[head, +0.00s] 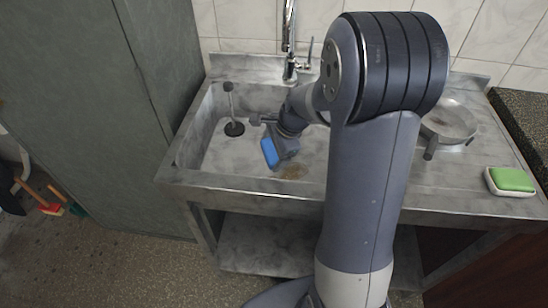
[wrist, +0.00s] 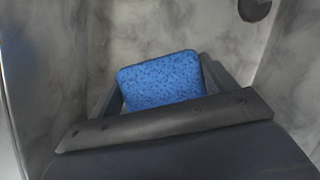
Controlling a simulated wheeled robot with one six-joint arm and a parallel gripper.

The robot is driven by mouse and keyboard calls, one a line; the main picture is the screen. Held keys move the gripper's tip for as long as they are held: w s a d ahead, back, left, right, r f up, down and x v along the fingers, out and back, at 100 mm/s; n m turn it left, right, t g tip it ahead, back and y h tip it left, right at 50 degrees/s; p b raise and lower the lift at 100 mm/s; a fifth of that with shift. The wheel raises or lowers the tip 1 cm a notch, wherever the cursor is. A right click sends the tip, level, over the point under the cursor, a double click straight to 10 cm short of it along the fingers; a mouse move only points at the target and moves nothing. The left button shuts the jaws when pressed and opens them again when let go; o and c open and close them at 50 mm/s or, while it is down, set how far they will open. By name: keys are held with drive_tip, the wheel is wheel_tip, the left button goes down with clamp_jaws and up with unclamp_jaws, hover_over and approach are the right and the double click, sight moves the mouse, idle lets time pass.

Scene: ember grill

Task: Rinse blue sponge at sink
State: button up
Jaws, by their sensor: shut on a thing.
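The blue sponge (head: 269,152) is held inside the basin of the grey stone sink (head: 190,165). My gripper (head: 272,146) is shut on the sponge, which sticks out past the fingers. In the wrist view the sponge (wrist: 161,80) is a speckled blue block between the fingers, with its lower part hidden behind the dark gripper body. The faucet (head: 289,40) rises at the back of the sink, behind my gripper. I cannot tell whether water is running or whether the sponge touches the basin floor.
A metal pan (head: 450,122) sits on the right drainboard, partly behind my arm. A green sponge (head: 512,180) lies in a white dish at the right edge. A tall grey cabinet (head: 100,110) borders the left.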

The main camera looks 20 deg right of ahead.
sight(273, 149)
wheel_tip(273, 149, up, 12)
drive_tip(key=p, duration=1)
drive_tip(key=shift+r, duration=0.1)
idle(2.0)
wheel_tip(273, 149, up, 4)
drive_tip(key=p, duration=0.3)
drive_tip(key=shift+p, duration=0.35)
idle(0.4)
